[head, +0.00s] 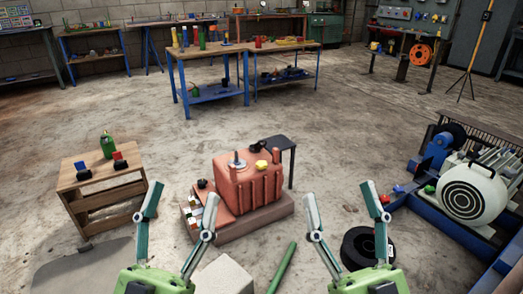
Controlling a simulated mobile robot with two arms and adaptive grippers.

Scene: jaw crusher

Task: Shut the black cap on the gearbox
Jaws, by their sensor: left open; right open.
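The gearbox (232,190) is a reddish-orange block on a low base in the middle of the head view. A yellow cap (262,165) and a grey round fitting with a short stem (238,162) are on its top. A dark part (258,147) shows at its back edge and a small black knob (202,184) at its left; I cannot tell which is the black cap, or its state. My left gripper (183,192) is open and empty, in front and to the left of the gearbox. My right gripper (340,191) is open and empty, to its right.
A small wooden table (100,180) with a green bottle stands left. A small dark stand (281,142) is behind the gearbox. A black ring (358,248) and a green bar (283,266) lie in front. A blue-framed machine (430,215) is at right.

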